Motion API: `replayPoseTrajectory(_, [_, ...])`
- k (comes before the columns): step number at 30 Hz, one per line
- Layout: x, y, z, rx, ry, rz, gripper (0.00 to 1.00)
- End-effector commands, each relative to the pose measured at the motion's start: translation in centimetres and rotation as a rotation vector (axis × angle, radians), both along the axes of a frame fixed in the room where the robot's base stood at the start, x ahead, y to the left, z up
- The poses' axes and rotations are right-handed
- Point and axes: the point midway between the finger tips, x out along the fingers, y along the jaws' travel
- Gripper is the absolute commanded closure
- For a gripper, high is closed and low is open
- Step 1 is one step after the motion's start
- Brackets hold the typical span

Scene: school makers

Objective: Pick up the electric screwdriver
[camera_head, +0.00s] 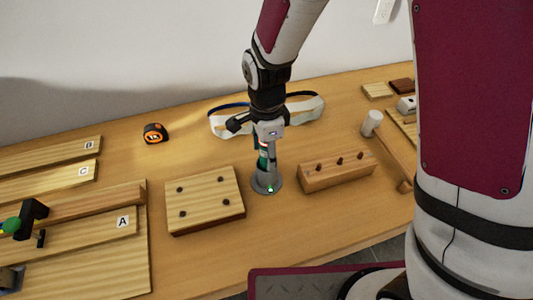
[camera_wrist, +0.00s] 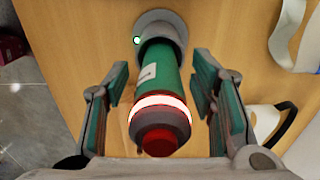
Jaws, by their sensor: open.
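The electric screwdriver (camera_wrist: 160,95) is green with a dark grey end, a glowing white ring and a red tip. It stands in a round grey base (camera_head: 266,184) with a small green light, on the wooden table. In the wrist view the base (camera_wrist: 168,25) is at the top. My gripper (camera_wrist: 160,88) is open, with one finger on each side of the screwdriver and a visible gap on both sides. In the head view my gripper (camera_head: 264,150) is directly above the base and hides part of the screwdriver.
A board with several dark pegs (camera_head: 204,200) lies close left of the base. A wooden block with 3 dark pegs (camera_head: 337,170) lies close right. Goggles with a white strap (camera_head: 303,112) lie behind. A tape measure (camera_head: 155,133) and lettered boards (camera_head: 75,225) are left; a mallet (camera_head: 372,122) is right.

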Motion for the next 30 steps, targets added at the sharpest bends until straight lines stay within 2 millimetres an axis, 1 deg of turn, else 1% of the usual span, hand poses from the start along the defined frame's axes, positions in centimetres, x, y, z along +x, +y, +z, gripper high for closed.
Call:
replayPoseTrajectory(4, [0.0, 0.0, 0.0, 0.000, 0.000, 0.000, 0.49])
replayPoseTrajectory(5, [0.0, 0.0, 0.0, 0.000, 0.000, 0.000, 0.56])
replayPoseTrajectory(6, [0.0, 0.0, 0.0, 0.000, 0.000, 0.000, 0.65])
replayPoseTrajectory(8, [0.0, 0.0, 0.0, 0.000, 0.000, 0.000, 0.78])
replayPoseTrajectory(9, [0.0, 0.0, 0.0, 0.000, 0.000, 0.000, 0.88])
replayPoseTrajectory(11, [0.0, 0.0, 0.0, 0.000, 0.000, 0.000, 1.00])
replayPoseTrajectory(19, [0.0, 0.0, 0.1, 0.000, -0.001, 0.000, 1.00])
replayPoseTrajectory(22, [0.1, 0.0, 0.6, 0.001, -0.003, 0.000, 1.00])
replayPoseTrajectory(26, [0.1, 0.1, 2.5, 0.002, -0.005, 0.001, 1.00])
replayPoseTrajectory(30, [0.1, 0.1, 5.3, 0.003, -0.006, 0.002, 1.00])
